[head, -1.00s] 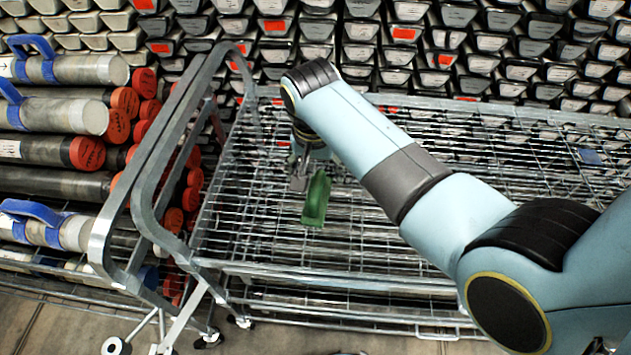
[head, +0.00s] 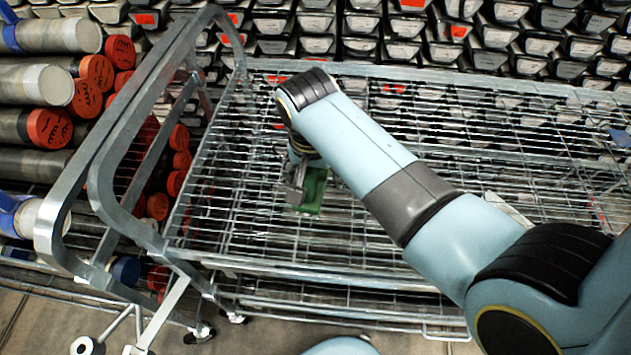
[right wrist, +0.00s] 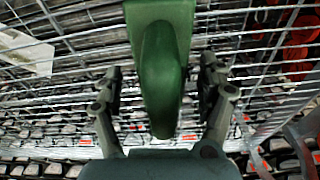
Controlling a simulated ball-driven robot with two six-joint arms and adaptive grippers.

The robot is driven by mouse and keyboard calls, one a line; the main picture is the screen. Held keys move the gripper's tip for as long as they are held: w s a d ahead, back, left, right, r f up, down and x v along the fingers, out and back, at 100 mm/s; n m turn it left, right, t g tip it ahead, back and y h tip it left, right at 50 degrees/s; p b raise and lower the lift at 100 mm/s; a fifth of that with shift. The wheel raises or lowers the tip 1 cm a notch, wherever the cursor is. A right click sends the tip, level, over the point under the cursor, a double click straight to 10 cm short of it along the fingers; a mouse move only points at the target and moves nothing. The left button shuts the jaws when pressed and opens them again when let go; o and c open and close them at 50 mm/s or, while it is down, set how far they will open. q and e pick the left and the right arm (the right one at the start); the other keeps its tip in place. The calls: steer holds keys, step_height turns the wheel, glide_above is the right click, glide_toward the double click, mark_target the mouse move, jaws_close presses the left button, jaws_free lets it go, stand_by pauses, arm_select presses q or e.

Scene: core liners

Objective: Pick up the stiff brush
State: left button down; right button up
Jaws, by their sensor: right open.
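The stiff brush (head: 313,190) shows as a green object on the wire shelf of the trolley, partly hidden by my right arm and gripper in the head view. In the right wrist view its green body (right wrist: 163,65) runs between the two fingers. My right gripper (head: 297,187) is at the brush. In the right wrist view the right gripper (right wrist: 162,85) is open, with one finger on each side of the brush and a visible gap on both sides. The brush's bristles are not visible. My left gripper is not in view.
The metal trolley (head: 400,245) has wire shelves and a tubular handle frame (head: 140,130) at its left. Core tubes with red caps (head: 97,70) are stacked at far left. A white item (right wrist: 25,52) lies on the wire shelf.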

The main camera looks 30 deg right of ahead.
steer(key=shift+w+a+f, duration=0.1)
steer(key=shift+f, duration=0.1)
steer(key=c, duration=1.4)
steer(key=shift+o, duration=0.2)
steer(key=shift+r, duration=0.15)
